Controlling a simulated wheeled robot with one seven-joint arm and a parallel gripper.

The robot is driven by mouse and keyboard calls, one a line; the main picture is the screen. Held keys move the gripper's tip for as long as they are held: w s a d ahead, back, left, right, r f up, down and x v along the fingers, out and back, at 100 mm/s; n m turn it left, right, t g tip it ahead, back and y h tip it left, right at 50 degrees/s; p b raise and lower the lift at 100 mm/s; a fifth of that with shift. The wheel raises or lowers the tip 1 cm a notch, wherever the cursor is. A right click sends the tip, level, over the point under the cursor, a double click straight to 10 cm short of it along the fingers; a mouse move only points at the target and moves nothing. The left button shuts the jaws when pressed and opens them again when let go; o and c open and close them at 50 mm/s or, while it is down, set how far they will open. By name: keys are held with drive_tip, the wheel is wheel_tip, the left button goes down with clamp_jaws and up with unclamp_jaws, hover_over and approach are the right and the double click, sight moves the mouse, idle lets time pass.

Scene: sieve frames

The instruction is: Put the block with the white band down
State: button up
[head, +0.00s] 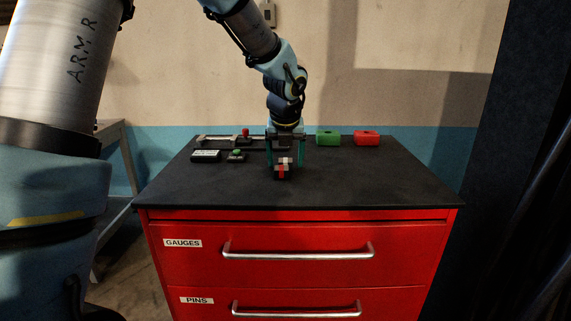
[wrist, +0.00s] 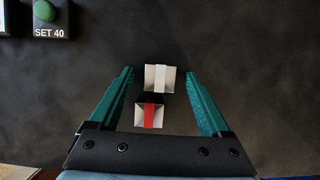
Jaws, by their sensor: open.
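The block with the white band (wrist: 160,77) is pale and sits between my two fingertips in the wrist view, with a gap on each side. A similar block with a red band (wrist: 149,112) is just below it in that view, closer to my palm. In the head view the red-banded block (head: 283,173) shows at the front, between my fingers. My gripper (wrist: 161,70) is open, its teal fingers on either side of the blocks.
A box with a green button marked SET 40 (wrist: 50,30) is at upper left in the wrist view. A labelled dark box (head: 206,156) is left. The front and right worktop are clear.

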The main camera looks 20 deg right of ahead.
drive_tip(key=shift+c, duration=0.3)
clamp_jaws()
idle(0.4)
